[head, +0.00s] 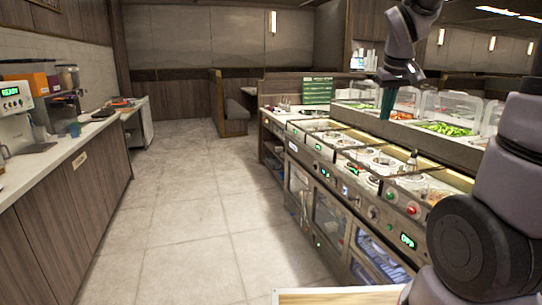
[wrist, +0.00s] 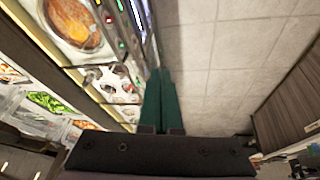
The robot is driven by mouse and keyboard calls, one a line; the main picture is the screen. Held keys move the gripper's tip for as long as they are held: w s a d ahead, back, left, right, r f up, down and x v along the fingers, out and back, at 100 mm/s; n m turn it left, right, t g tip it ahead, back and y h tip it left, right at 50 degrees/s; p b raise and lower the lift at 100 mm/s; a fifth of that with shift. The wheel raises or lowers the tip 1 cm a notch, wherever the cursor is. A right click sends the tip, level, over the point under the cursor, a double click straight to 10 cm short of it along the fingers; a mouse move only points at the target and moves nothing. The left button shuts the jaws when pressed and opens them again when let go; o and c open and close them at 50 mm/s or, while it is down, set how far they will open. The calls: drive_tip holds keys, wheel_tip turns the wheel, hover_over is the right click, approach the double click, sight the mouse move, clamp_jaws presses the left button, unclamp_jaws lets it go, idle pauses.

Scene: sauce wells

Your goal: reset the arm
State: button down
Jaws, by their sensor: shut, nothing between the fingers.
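My gripper (head: 387,112) is at the upper right of the head view, with its dark green fingers pointing down over the back of the sauce-well counter (head: 325,150). In the wrist view its two fingers (wrist: 160,75) lie side by side, shut and empty. The gripper appears apart from the counter and its contents. My arm comes in along the right side of the head view and hides part of the counter there.
Clear bins of vegetables (head: 446,128) line the raised back shelf below and right of my gripper. A bottle (head: 412,160) stands among the wells. A coffee machine (head: 17,118) is on the left counter (head: 75,150). The tiled floor (head: 190,215) between is clear.

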drive_tip(key=s+a+r+m+t+y, duration=0.1)
drive_tip(key=s+a+r+m, duration=0.1)
drive_tip(key=s, duration=0.7)
drive_tip(key=s+a+r+m+t+y, duration=0.1)
drive_tip(key=s+a+r+m+y, duration=0.1)
drive_tip(key=s, duration=0.7)
drive_tip(key=a+r, duration=0.1)
drive_tip(key=a, duration=0.1)
drive_tip(key=shift+s+a+r+m+t, duration=0.2)
drive_tip(key=shift+s+a+m+t, duration=0.05)
drive_tip(key=shift+a+m+t, duration=0.15)
drive_tip(key=shift+w+d, duration=0.1)
